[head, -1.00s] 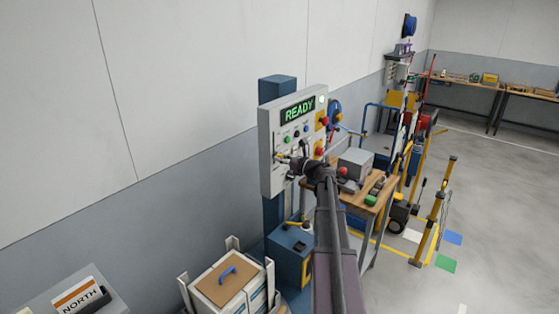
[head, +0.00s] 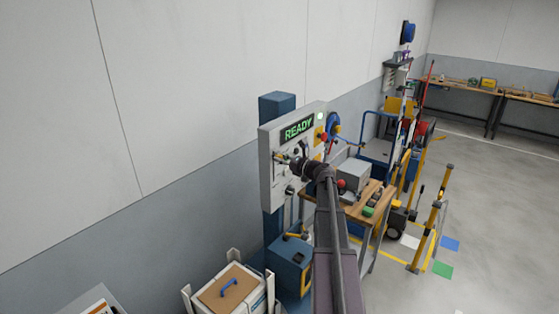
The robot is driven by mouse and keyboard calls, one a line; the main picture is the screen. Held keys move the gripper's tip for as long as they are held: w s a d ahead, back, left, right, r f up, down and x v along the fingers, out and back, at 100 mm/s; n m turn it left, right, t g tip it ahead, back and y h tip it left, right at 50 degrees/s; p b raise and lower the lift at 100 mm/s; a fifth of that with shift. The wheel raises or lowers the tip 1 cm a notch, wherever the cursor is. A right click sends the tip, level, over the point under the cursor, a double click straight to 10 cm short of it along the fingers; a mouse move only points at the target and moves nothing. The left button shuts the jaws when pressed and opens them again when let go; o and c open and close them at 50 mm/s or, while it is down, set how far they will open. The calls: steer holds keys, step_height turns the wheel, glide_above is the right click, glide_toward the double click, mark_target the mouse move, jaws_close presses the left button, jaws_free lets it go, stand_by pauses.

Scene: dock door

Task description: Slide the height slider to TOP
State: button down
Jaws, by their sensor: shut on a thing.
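The grey control panel (head: 264,180) with its lit green READY display (head: 298,129) is on a blue post against the wall. My gripper (head: 287,159) reaches the panel's left part from the right and is shut on the height slider's knob (head: 277,156). Only a small yellowish bit of the knob shows past the fingers. The grip is below the display's left end, in the panel's upper half. The slider's track and any TOP mark are too small or hidden to read. My gripper and wrist cover the middle of the panel.
A red button (head: 322,137) is on the panel's right side and a dark knob (head: 290,190) is lower down. A wooden bench (head: 357,212) stands right of the panel.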

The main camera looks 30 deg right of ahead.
steer(key=shift+w+r, duration=0.1)
steer(key=shift+r, duration=0.05)
steer(key=shift+c, duration=2)
jaws_free()
steer(key=shift+a, duration=0.15)
steer(key=v, duration=1.2)
